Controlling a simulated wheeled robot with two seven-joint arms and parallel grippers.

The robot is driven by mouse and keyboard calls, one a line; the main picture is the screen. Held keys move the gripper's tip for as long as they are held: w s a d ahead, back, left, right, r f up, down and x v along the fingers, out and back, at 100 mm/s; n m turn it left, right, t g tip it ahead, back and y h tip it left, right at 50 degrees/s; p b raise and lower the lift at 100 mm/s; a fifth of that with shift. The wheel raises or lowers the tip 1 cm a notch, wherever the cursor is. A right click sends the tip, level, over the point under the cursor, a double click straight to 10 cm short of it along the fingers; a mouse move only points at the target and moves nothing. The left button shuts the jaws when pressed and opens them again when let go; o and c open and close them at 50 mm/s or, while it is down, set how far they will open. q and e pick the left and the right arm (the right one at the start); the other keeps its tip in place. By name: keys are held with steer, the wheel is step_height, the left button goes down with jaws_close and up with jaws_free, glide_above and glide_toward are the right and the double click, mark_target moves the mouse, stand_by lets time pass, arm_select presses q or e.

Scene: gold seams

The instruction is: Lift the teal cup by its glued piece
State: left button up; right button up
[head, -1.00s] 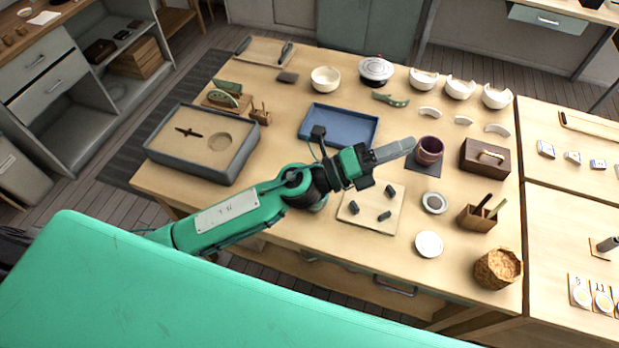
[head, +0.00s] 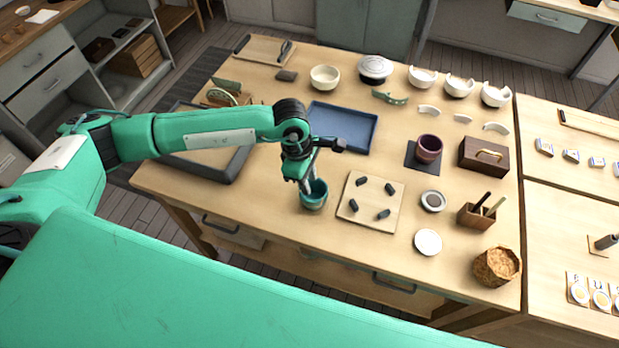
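The teal cup (head: 314,202) stands upright on the wooden table, left of the board with dark pegs. My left gripper (head: 305,186) points down at the cup from above, with its fingertips at the cup's rim on the left side. The fingers overlap the rim in the head view, so I cannot tell whether they touch it or are closed on it. The cup's glued piece cannot be made out; the gripper covers part of the rim. My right gripper is not in view.
A square board (head: 371,216) with dark pegs lies just right of the cup. A blue tray (head: 372,132) lies behind it, and a grey sand tray (head: 232,170) is at the left under my arm. A purple cup (head: 429,149) stands further right. The table front near the cup is clear.

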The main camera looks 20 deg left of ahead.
arm_select(q)
steer(key=b, duration=0.2)
glide_above(309, 200)
steer(key=shift+f, duration=2.35)
step_height(309, 200, down, 3)
steer(key=b, duration=0.2)
steer(key=shift+b, duration=0.3)
steer(key=shift+f+b, duration=0.6)
steer(key=shift+b, duration=0.1)
jaws_close()
